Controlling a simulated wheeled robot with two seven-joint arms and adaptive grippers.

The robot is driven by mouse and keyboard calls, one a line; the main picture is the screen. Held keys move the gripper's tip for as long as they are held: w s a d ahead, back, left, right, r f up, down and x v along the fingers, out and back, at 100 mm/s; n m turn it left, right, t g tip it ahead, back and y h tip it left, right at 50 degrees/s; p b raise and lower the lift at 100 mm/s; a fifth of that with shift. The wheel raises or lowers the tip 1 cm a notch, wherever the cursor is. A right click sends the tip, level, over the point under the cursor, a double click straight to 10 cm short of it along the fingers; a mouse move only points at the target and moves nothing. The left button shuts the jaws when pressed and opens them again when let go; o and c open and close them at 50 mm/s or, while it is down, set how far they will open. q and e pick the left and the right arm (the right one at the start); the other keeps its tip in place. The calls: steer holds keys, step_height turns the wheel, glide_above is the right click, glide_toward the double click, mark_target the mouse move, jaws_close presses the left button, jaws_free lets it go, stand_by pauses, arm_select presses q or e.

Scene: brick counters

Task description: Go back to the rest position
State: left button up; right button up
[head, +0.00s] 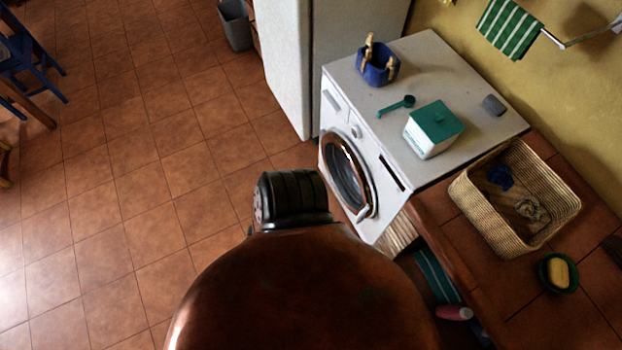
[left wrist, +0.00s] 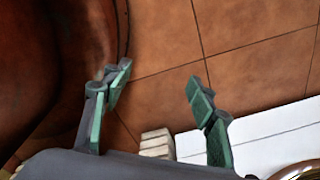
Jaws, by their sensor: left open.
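My left gripper (left wrist: 158,78) shows in the left wrist view with its two green-padded fingers spread apart. Nothing is between them, and tiled floor shows behind the gap. The white washing machine front (left wrist: 255,135) lies beyond the right finger, with part of its round door rim at the lower right corner. A large brown rounded surface fills the left side of that view. In the head view I see neither gripper; a brown rounded form and a black ribbed part fill the bottom centre. My right gripper is in no view.
The washing machine (head: 462,88) carries a blue peg basket (head: 378,70), a teal scoop (head: 397,106) and a teal-lidded box (head: 433,130). The brick counter (head: 440,208) holds a wicker basket (head: 497,222) and soap dish (head: 545,280). Floor (head: 130,160) at left is clear.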

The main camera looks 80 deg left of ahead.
arm_select(q)
steer(key=s+n, duration=0.1)
steer(key=s, duration=0.1)
steer(key=s+a+n, duration=0.1)
steer(key=s, duration=0.2)
steer(key=shift+a, duration=0.15)
stand_by(0.8)
